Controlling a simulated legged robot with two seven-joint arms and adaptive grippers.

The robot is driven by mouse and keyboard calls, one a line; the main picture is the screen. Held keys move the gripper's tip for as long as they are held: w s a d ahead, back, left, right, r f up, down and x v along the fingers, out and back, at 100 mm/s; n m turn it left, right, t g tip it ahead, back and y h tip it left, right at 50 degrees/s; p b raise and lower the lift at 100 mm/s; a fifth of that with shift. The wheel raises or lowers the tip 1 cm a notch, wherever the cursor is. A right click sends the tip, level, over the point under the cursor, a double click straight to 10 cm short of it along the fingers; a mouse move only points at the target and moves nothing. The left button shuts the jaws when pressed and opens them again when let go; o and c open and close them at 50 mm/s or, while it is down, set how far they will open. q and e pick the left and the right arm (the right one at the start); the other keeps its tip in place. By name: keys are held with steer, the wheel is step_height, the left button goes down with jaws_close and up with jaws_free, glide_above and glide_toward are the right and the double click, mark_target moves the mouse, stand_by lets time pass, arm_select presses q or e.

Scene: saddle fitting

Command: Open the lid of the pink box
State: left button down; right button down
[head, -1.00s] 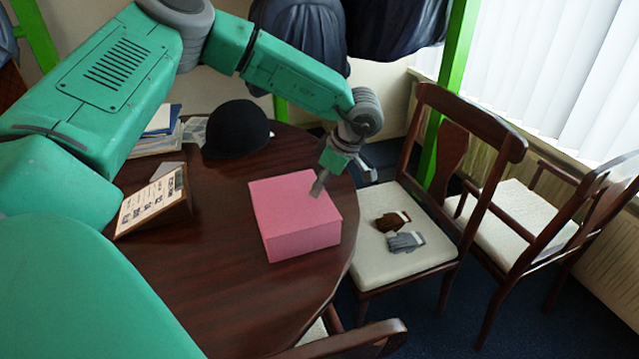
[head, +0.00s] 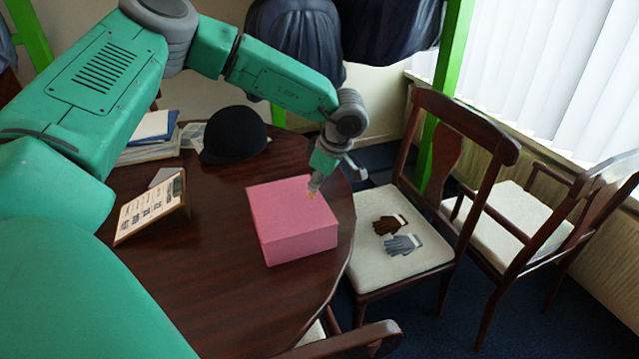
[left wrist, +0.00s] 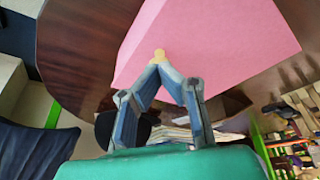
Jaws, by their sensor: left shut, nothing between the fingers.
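The pink box (head: 290,222) stands on the dark wooden table near its right edge, with its lid closed. My left gripper (head: 313,190) is at the far right part of the box top in the head view. In the left wrist view the gripper (left wrist: 159,56) is shut with its fingertips together and nothing between them. The tips overlap the edge of the pink box (left wrist: 215,40) there; I cannot tell whether they touch it. My right gripper is not in view.
A black cap (head: 235,135), papers (head: 150,135) and a tilted sign (head: 150,208) are on the table (head: 215,300). A chair (head: 390,270) with gloves (head: 402,244) on its seat stands close on the right. The table in front of the box is clear.

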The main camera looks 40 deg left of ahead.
arm_select(q)
steer(key=shift+s+a+f, duration=0.15)
steer(key=shift+s+a, duration=0.2)
steer(key=shift+a, duration=0.15)
steer(key=c, duration=1.4)
jaws_free()
steer(key=shift+w+a+f, duration=0.1)
steer(key=shift+w+a, duration=0.05)
steer(key=shift+a, duration=0.1)
steer(key=v, duration=1.1)
steer(key=shift+r, duration=0.35)
steer(key=shift+d, duration=0.15)
